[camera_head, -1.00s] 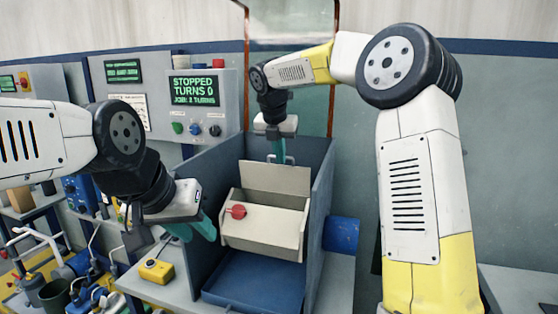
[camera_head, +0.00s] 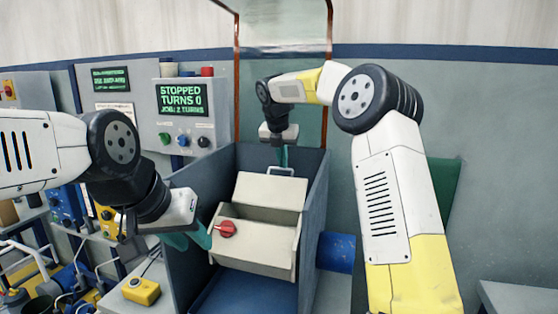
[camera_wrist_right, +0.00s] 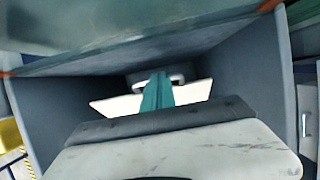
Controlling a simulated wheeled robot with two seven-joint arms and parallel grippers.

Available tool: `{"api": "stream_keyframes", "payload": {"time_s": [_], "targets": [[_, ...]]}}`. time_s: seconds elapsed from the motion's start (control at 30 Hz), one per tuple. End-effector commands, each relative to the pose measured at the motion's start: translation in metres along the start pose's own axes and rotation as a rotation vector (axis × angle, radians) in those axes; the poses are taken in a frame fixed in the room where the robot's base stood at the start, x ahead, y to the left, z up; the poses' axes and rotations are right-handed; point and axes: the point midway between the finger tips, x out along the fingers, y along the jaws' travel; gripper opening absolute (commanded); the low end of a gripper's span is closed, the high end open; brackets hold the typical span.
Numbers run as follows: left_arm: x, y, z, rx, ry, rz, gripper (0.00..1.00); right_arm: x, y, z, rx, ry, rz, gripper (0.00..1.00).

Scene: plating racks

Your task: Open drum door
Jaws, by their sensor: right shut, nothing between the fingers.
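The cream drum (camera_head: 253,256) sits inside a grey-blue open housing in the head view. Its door (camera_head: 270,190) is swung up and leans back, leaving a dark opening along the drum's top. A pale loop handle (camera_head: 288,170) is at the door's upper edge. A red knob (camera_head: 227,229) is on the drum's front left. My right gripper (camera_head: 283,158) points down, shut and empty, behind the door's top edge near the handle. In the right wrist view its teal fingers (camera_wrist_right: 158,88) overlap the handle, so contact is unclear. My left gripper (camera_head: 192,239) looks open, left of the red knob.
The housing walls (camera_head: 312,215) rise closely around the drum, with a blue tray (camera_head: 240,294) below. A clear, copper-edged panel (camera_head: 283,90) stands behind. A control box (camera_head: 187,112) reads STOPPED, TURNS 0. A yellow switch box (camera_head: 141,290) lies front left.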

Motion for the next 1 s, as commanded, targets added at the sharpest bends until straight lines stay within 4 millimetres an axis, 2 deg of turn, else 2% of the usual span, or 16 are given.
{"api": "stream_keyframes", "payload": {"time_s": [0.3, 0.77, 0.87, 1.0], "targets": [[0.000, 0.000, 0.000, 0.000, 0.000, 0.000, 0.33, 0.008, 0.000, 0.006, 0.000, -0.001, 0.000, 0.00], [0.000, 0.000, 0.000, 0.000, 0.000, 0.000, 0.33, 0.007, 0.000, 0.006, 0.000, -0.001, 0.000, 0.00], [0.000, 0.000, 0.000, 0.000, 0.000, 0.000, 0.33, 0.001, 0.000, 0.006, 0.000, -0.002, 0.001, 0.00], [0.000, 0.000, 0.000, 0.000, 0.000, 0.000, 0.33, -0.022, 0.001, 0.007, -0.001, -0.004, 0.003, 0.00]]}}
